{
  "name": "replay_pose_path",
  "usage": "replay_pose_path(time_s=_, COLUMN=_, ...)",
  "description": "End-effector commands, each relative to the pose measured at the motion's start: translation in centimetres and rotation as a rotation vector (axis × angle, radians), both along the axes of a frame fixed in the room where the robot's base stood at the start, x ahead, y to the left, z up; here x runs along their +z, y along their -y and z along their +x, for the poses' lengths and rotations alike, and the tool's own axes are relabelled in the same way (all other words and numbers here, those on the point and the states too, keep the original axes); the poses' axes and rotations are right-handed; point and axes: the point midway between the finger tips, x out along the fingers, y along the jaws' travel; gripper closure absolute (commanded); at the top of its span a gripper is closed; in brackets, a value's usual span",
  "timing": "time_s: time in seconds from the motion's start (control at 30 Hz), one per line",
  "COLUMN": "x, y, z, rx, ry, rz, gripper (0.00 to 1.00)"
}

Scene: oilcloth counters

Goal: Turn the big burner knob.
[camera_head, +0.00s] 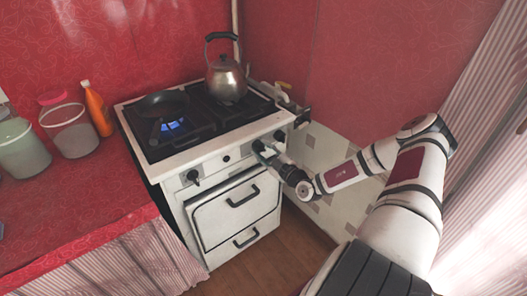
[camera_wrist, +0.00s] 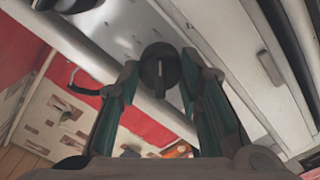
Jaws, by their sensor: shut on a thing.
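The stove (camera_head: 215,160) has a white front panel with several dark knobs. My gripper (camera_head: 264,152) is at the right part of this panel. In the wrist view my gripper (camera_wrist: 160,75) has its two fingers shut on a round dark burner knob (camera_wrist: 160,66), one on each side; its raised bar runs roughly up and down in that view. The head view shows the held knob mostly hidden by the gripper. Another dark knob (camera_head: 280,135) sits to its right, a small one (camera_head: 226,157) to its left, and a further knob (camera_head: 193,177) near the left end.
A blue flame (camera_head: 172,126) burns under a dark pan (camera_head: 164,104) on the left of the stovetop. A metal kettle (camera_head: 226,80) stands at the back right. An oven door handle (camera_head: 243,197) juts out below the panel. Jars and an orange bottle (camera_head: 97,112) stand on the red counter.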

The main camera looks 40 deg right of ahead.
Motion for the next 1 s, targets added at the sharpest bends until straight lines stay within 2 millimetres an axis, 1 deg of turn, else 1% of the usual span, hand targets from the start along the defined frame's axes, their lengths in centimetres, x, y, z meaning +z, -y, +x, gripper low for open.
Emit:
replay_pose_path(time_s=0.07, x=-0.2, y=-0.1, z=-0.1, rx=0.001, ry=-0.006, rz=0.003, gripper=0.95)
replay_pose_path(time_s=0.1, x=-0.2, y=-0.1, z=-0.1, rx=0.001, ry=-0.006, rz=0.003, gripper=0.63)
replay_pose_path(time_s=0.17, x=-0.2, y=-0.1, z=-0.1, rx=0.001, ry=-0.006, rz=0.003, gripper=0.49)
replay_pose_path(time_s=0.2, x=-0.2, y=-0.1, z=-0.1, rx=0.001, ry=-0.004, rz=0.003, gripper=0.46)
replay_pose_path(time_s=0.5, x=-0.1, y=0.0, z=-0.1, rx=0.001, ry=-0.002, rz=0.001, gripper=0.46)
replay_pose_path(time_s=0.63, x=-0.1, y=0.1, z=-1.0, rx=0.0, ry=-0.003, rz=0.001, gripper=0.46)
replay_pose_path(time_s=0.77, x=-0.1, y=0.2, z=-3.2, rx=-0.002, ry=-0.004, rz=0.002, gripper=0.46)
replay_pose_path(time_s=1.0, x=-0.1, y=0.3, z=-8.1, rx=-0.001, ry=-0.004, rz=0.002, gripper=0.46)
